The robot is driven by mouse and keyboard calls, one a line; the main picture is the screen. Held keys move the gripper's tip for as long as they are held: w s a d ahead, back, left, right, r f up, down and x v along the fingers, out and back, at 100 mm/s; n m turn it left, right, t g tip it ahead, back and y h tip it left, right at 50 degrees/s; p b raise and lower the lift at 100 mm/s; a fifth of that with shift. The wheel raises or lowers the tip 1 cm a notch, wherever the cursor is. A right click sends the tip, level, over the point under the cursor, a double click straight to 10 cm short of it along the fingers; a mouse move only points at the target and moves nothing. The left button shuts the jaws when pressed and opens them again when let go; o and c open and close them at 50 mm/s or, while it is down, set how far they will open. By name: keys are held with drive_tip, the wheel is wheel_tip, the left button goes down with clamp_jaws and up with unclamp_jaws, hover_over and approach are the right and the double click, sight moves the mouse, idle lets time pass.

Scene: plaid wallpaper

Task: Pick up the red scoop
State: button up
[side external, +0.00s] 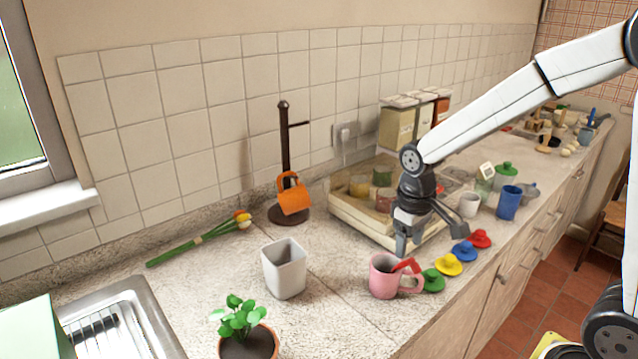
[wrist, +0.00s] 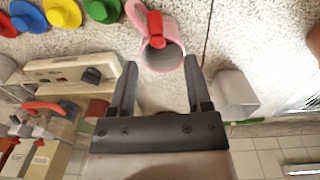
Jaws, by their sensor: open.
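The red scoop (side external: 407,265) stands in a pink mug (side external: 383,282), with its handle sticking up past the rim. In the wrist view the red scoop (wrist: 155,28) lies across the rim of the pink mug (wrist: 170,50); its lower end inside the mug is hard to make out. My gripper (side external: 428,240) is above and behind the mug, apart from it. In the wrist view my gripper (wrist: 160,75) has its two fingers spread wide with nothing between them, and the mug shows just beyond the fingertips.
A white square cup (side external: 284,268) stands left of the mug, and a potted plant (side external: 246,330) is in front. A cream tray (side external: 350,215) with jars is behind.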

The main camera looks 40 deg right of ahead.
sight(407, 266)
drive_tip(key=shift+f, duration=0.65)
drive_tip(key=shift+f, duration=0.1)
drive_tip(key=shift+s+d+f, duration=0.1)
drive_tip(key=shift+f, duration=1.15)
drive_tip(key=shift+d+f, duration=0.1)
drive_tip(key=shift+f, duration=1.15)
clamp_jaws()
